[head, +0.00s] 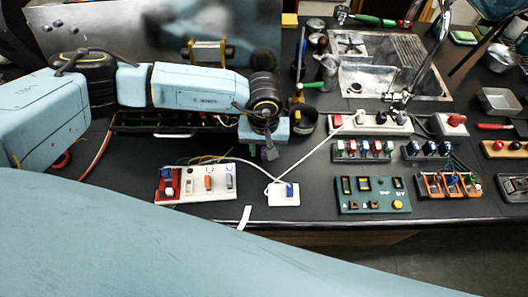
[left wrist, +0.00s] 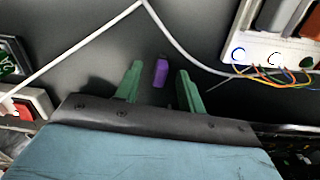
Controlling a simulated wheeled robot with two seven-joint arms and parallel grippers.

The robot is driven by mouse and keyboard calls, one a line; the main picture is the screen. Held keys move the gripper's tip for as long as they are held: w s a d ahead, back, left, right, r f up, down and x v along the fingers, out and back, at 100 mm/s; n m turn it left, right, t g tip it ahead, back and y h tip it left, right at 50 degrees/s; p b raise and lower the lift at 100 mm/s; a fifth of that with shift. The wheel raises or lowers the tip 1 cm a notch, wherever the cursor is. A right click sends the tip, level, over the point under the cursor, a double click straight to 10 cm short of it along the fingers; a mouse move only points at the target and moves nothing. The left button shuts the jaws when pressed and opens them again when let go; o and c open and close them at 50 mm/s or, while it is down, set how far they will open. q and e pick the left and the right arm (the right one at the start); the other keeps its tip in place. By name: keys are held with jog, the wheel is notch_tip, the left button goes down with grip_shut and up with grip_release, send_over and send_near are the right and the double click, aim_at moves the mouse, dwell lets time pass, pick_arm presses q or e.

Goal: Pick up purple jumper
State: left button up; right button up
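The purple jumper (left wrist: 161,72) is a small upright-looking block on the black bench in the left wrist view. My left gripper (left wrist: 159,82) has its two green fingers spread, one on each side of the jumper, with gaps on both sides. The fingers do not touch it in this view. In the head view my left gripper (head: 262,148) points down over the bench, behind the white boards, and mostly hides the jumper. How high the fingertips are above the bench is hard to tell. My right gripper is not in view.
A white board with switches (head: 208,183) and a small white switch box (head: 283,193) lie in front, joined by white cables. A green board (head: 372,195) lies right.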

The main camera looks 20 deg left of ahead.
pick_arm(q)
grip_shut()
dwell(0.3)
